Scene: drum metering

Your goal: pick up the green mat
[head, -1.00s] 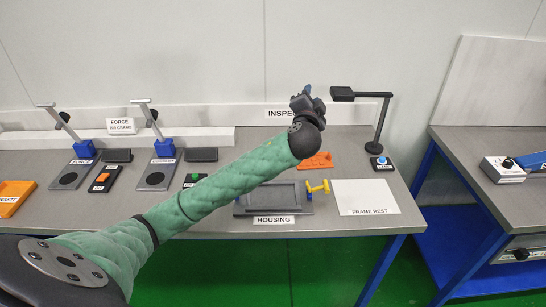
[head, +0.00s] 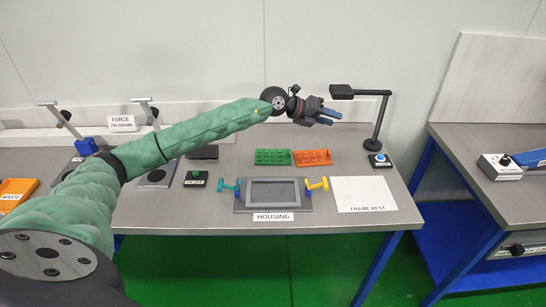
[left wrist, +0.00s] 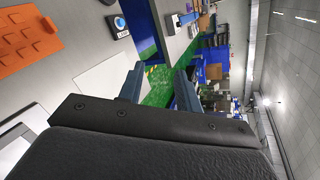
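The green mat (head: 273,157), a flat rectangle with a pattern of small holes or studs, lies on the grey bench behind the housing, left of the orange mat (head: 312,157). My left gripper (head: 329,117) is in the air above and behind the mats, pointing right, clear of the green mat. In the left wrist view its two fingers (left wrist: 160,80) are apart with nothing between them. The green mat does not show in the left wrist view; the orange mat (left wrist: 25,40) does, at upper left. My right gripper is not in view.
The housing fixture (head: 272,208) stands in front, with a teal handle (head: 228,187) and a yellow handle (head: 318,185) beside it. A black lamp (head: 381,125) stands right of my gripper. The white frame rest (head: 364,195) is bare. A button box (head: 195,179) sits at left.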

